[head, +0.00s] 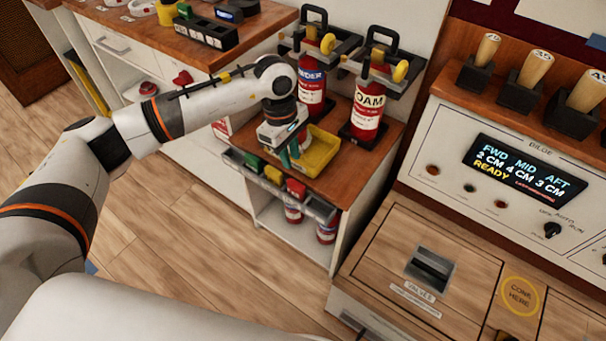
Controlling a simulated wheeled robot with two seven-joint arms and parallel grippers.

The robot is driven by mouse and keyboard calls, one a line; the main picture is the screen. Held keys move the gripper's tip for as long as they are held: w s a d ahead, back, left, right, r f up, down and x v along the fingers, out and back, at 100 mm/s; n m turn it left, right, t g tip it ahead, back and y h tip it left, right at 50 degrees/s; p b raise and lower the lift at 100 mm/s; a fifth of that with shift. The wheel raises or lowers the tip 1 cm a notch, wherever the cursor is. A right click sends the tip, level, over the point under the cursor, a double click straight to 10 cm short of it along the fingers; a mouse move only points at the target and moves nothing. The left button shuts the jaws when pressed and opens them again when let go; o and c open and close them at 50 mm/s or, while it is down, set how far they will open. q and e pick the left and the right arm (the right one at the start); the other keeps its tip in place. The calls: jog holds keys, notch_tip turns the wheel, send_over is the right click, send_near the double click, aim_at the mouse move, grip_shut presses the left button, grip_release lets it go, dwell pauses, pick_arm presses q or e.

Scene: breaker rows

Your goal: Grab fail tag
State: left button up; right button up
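No tag with a readable "fail" label shows. A narrow rack (318,208) on the front edge of the small wooden cabinet holds a green piece (253,163), a yellow piece (273,174) and a red piece (296,188); I cannot tell whether one is the fail tag. A yellow tray (322,155) sits on the cabinet top behind the rack. My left gripper (288,160) points down at the tray's left side, just behind the rack. Its fingertips are small and partly hidden, so its opening and any held thing are unclear. My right gripper is out of view.
Two red extinguishers, one marked POWDER (311,87) and one FOAM (367,108), stand behind the tray under black brackets. A bilge panel (520,170) with a lit display stands at the right. A wooden valves counter (400,240) is in front of it. Open floor lies at lower left.

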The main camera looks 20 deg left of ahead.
aim_at(296, 183)
pick_arm(q)
jog(key=f, duration=0.6)
jog(key=shift+w+d+f, duration=0.1)
jog(key=shift+d+f, duration=0.1)
jog(key=shift+d, duration=0.05)
jog(key=f, duration=0.3)
jog(key=d+f, duration=0.1)
jog(key=f, duration=0.1)
jog(key=shift+s+f, duration=0.1)
jog(key=shift+s, duration=0.15)
grip_shut()
